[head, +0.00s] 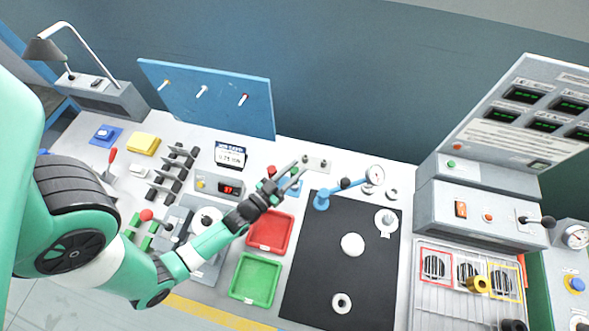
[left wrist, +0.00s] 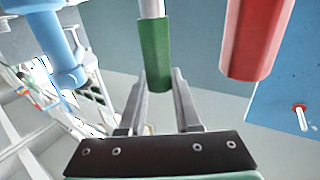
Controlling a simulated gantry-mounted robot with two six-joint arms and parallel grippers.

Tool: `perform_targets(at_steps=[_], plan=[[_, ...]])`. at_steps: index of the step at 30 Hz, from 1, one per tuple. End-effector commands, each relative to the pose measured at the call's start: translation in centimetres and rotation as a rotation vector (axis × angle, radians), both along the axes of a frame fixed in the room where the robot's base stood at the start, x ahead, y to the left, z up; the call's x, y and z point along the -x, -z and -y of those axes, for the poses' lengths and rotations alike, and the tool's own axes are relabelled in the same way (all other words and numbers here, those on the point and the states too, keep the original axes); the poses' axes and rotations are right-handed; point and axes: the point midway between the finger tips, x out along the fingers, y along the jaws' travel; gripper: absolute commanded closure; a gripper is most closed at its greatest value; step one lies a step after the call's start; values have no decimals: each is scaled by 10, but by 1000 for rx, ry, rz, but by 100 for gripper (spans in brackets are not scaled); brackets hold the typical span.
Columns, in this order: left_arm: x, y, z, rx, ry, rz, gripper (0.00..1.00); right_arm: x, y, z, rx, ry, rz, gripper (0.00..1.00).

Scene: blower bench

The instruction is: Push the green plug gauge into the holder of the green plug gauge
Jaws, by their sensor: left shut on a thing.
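My left gripper (head: 297,166) reaches in from the left and is at the back of the bench, left of the blue clamp. In the left wrist view its two fingers (left wrist: 162,76) are shut on the green plug gauge (left wrist: 153,45), near the end of its green handle. A silver pin (left wrist: 151,8) extends from the handle's other end and runs out of the frame. The fingers and arm largely hide the green gauge in the head view. I cannot make out its holder or whether the pin is in it. My right gripper is not in view.
A red plug gauge (left wrist: 257,40) is close beside the green one. A blue clamp (head: 322,201) stands on the black mat (head: 310,260), right of the gripper. A small grey block (head: 316,164) lies just behind. Red (head: 250,246) and green (head: 236,291) trays lie in front.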

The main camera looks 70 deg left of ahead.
Motion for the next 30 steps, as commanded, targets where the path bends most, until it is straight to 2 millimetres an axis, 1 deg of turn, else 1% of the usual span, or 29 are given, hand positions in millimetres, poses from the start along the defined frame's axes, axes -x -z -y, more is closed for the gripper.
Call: perform_targets(at_steps=[13,30], plan=[[0,0,0,0,0,1,100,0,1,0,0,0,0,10],[0,15,0,0,0,1,100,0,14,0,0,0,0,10]])
